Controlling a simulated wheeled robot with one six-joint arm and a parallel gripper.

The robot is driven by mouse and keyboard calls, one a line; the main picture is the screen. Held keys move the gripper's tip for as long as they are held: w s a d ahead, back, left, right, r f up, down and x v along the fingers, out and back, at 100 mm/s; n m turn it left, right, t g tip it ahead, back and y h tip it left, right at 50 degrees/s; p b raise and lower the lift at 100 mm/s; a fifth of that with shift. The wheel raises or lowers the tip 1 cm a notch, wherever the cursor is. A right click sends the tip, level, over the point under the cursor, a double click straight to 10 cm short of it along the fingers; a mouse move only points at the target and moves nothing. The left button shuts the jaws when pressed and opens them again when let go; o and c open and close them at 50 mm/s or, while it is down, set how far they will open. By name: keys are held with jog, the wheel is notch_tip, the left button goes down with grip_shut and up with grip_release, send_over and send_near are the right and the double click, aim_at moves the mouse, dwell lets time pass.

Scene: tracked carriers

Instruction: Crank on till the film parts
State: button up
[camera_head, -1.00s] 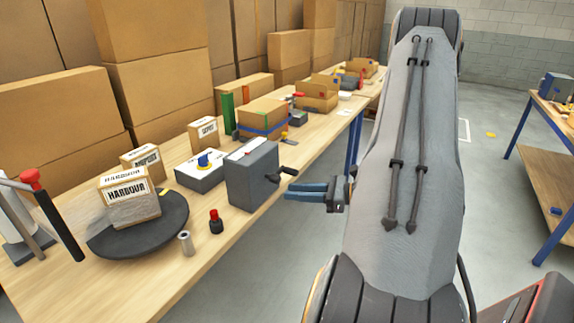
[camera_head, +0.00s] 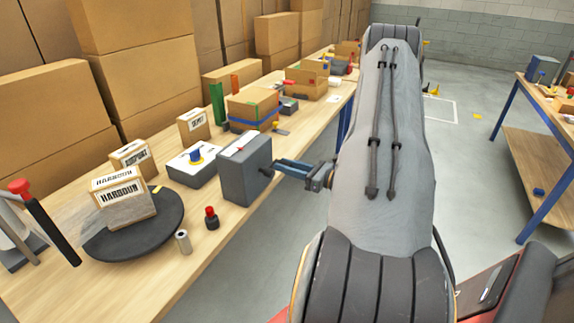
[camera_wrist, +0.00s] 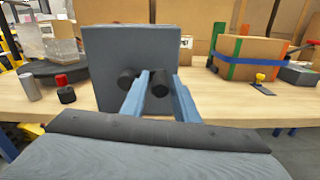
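A grey crank box (camera_head: 245,170) stands at the near edge of the bench. It also shows in the wrist view (camera_wrist: 120,50), with a round black hub (camera_wrist: 127,77) and a black crank knob (camera_wrist: 160,83) on the side facing me. My gripper (camera_head: 277,167) is at that side. In the wrist view its two blue fingers (camera_wrist: 161,80) stand apart, one on either side of the knob; whether they touch it I cannot tell. A carton marked HARBOUR (camera_head: 123,205) sits on a round black turntable (camera_head: 163,222), with a greyish film around its lower part.
A metal cylinder (camera_head: 183,241) and a red-and-black knob piece (camera_head: 211,218) stand near the turntable. A blue-knobbed box (camera_head: 192,170) is behind the crank box. A red-tipped lever (camera_head: 48,225) is at far left.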

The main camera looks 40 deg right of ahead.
grip_shut()
jog(key=shift+a+r+n+b, duration=0.1)
jog(key=shift+r+n+b, duration=0.35)
jog(key=shift+n+b, duration=0.7)
jog(key=shift+s+a+r+n+b, duration=0.15)
jog(key=shift+r+n+b, duration=0.25)
jog(key=shift+n, duration=0.35)
jog(key=shift+a+r+n+b, duration=0.1)
jog(key=shift+r+n+b, duration=0.25)
jog(key=shift+n, duration=0.35)
grip_release()
jog(key=shift+s, duration=0.1)
